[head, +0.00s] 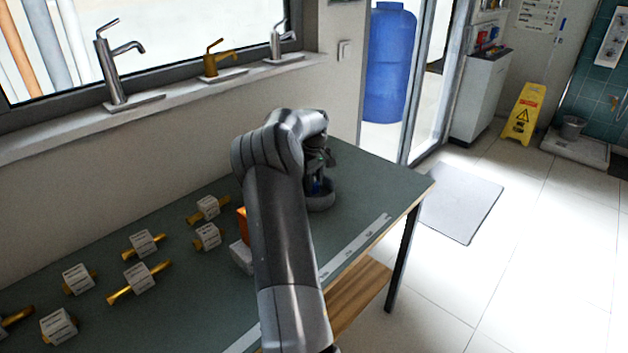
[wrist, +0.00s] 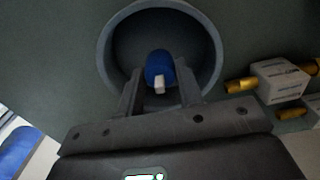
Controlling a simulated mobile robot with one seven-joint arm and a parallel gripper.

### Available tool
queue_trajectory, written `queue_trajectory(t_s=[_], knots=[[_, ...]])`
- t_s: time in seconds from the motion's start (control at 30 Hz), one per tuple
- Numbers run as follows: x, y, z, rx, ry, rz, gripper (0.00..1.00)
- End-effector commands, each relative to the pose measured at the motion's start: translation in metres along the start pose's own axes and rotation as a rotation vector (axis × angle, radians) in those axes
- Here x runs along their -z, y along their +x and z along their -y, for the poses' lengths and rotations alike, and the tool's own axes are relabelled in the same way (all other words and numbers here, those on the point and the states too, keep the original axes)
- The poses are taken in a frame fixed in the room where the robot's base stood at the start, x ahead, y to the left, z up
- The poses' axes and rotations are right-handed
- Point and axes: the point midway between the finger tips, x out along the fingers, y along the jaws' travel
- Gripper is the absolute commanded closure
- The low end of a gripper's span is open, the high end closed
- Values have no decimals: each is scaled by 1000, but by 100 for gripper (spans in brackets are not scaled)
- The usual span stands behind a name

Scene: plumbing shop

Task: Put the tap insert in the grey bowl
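The tap insert (wrist: 158,68) is a small blue piece with a white stem, seen in the wrist view between my two fingertips. My gripper (wrist: 159,75) appears shut on it, with a finger close on each side. The grey bowl (wrist: 106,48) is round and dark inside; the insert and fingertips lie within its outline. I cannot tell how far the insert is above the bowl's floor. In the head view the bowl (head: 322,204) stands at the bench's far right end, partly hidden by my gripper (head: 317,176). A bit of the blue insert (head: 316,187) shows there.
Several white-labelled boxes with brass fittings (head: 140,278) lie on the green bench (head: 190,285). An orange item (head: 242,222) and a white box (head: 242,256) are partly behind my arm. Taps (head: 216,64) stand on the windowsill. One labelled brass fitting (wrist: 280,78) lies right of the bowl.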

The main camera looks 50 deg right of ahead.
Motion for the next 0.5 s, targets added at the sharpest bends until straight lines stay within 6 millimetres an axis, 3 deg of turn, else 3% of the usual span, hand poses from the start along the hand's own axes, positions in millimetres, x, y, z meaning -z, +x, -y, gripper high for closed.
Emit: queue_trajectory(t_s=[0.27, 0.5], knots=[[0, 0, 0, 0, 0, 0, 44], [0, 0, 0, 0, 0, 0, 44]])
